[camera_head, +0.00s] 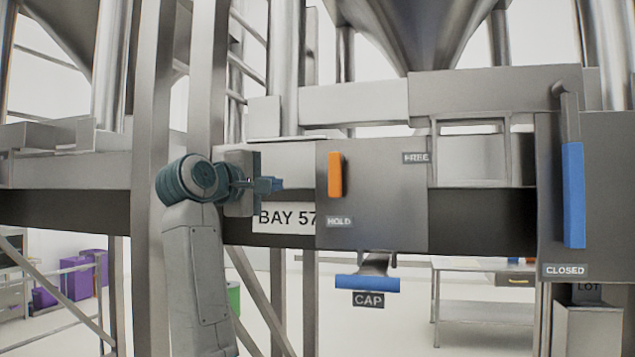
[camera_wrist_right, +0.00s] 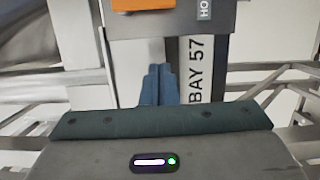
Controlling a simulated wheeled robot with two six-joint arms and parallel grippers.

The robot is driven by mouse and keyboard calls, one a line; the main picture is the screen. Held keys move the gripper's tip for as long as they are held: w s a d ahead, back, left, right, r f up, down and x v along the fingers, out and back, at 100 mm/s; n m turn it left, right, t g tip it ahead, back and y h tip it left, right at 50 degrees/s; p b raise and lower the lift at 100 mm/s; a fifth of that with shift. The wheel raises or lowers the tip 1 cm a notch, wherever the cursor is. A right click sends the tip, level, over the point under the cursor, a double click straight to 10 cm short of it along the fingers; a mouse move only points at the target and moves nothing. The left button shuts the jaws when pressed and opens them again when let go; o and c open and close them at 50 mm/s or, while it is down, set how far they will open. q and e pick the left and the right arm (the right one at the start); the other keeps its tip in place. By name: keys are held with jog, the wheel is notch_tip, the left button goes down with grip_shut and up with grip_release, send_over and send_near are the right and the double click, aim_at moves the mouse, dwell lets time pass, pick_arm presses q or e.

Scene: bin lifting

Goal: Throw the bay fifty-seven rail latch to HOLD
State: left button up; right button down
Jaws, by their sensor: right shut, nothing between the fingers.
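The orange latch handle (camera_head: 335,174) stands upright on a grey panel (camera_head: 385,205). The HOLD label (camera_head: 339,222) is below it and the FREE label (camera_head: 415,158) is to its upper right. The BAY 57 sign (camera_head: 285,218) is left of the panel. My right gripper (camera_head: 275,185) is shut and empty, left of the orange handle and apart from it in the picture. In the right wrist view the shut fingers (camera_wrist_right: 160,72) point toward the orange handle (camera_wrist_right: 143,4), which is cut by the top edge. My left gripper is not in view.
A blue handle (camera_head: 573,195) stands upright above a CLOSED label (camera_head: 565,270) at the right. A blue bar (camera_head: 367,284) with a CAP label (camera_head: 368,300) hangs below the panel. A steel post (camera_head: 207,80) rises behind my right arm.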

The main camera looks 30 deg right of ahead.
aim_at(337, 174)
jog(key=shift+w, duration=0.15)
jog(key=shift+d+r, duration=0.1)
jog(key=shift+r, duration=0.05)
jog(key=d+p, duration=0.2)
jog(key=d, duration=0.1)
jog(key=d+p, duration=0.3)
jog(key=d, duration=0.1)
jog(key=w+d+p, duration=0.1)
jog(key=d+p, duration=0.2)
jog(key=d, duration=0.1)
jog(key=shift+d, duration=0.15)
jog(key=shift+w, duration=0.15)
